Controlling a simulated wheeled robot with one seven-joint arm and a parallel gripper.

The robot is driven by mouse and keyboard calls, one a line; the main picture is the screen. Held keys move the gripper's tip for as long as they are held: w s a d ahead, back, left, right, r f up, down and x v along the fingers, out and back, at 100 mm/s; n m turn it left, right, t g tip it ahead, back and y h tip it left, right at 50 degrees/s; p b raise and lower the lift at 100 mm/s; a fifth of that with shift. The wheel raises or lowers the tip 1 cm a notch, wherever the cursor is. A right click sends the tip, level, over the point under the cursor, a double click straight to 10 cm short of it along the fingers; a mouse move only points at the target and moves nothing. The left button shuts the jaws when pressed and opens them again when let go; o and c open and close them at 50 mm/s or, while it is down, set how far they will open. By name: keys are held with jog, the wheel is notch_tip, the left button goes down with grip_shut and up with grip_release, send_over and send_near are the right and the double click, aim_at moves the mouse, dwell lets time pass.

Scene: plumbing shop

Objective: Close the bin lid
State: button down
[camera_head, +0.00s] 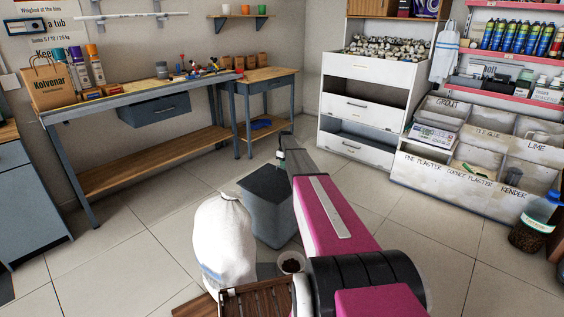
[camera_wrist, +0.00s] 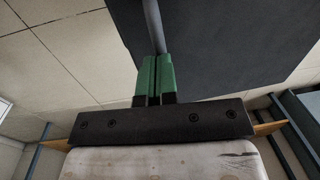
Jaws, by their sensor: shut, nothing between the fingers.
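The grey bin (camera_head: 272,222) stands on the tiled floor in the middle of the head view, with a dark top face (camera_head: 268,183). I cannot tell for sure whether that face is a lid lying flat or the open inside. My gripper (camera_head: 280,155) is at the bin's far side, near its top edge. In the wrist view my gripper's green fingertips (camera_wrist: 156,62) are together with nothing between them. A dark flat panel (camera_wrist: 230,40) fills the upper right there, and a grey bar runs up from the fingertips. Contact cannot be made out.
A white sack (camera_head: 224,240) stands close to the bin's left. A small pot (camera_head: 291,262) and a slatted wooden crate (camera_head: 254,299) are in front. A workbench (camera_head: 145,93) lines the back left wall; white drawers (camera_head: 356,147) stand behind right. Floor left of the sack is clear.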

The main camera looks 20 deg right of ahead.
jog(key=shift+w+d+f, duration=0.1)
jog(key=shift+d+f, duration=0.05)
jog(key=shift+f, duration=0.55)
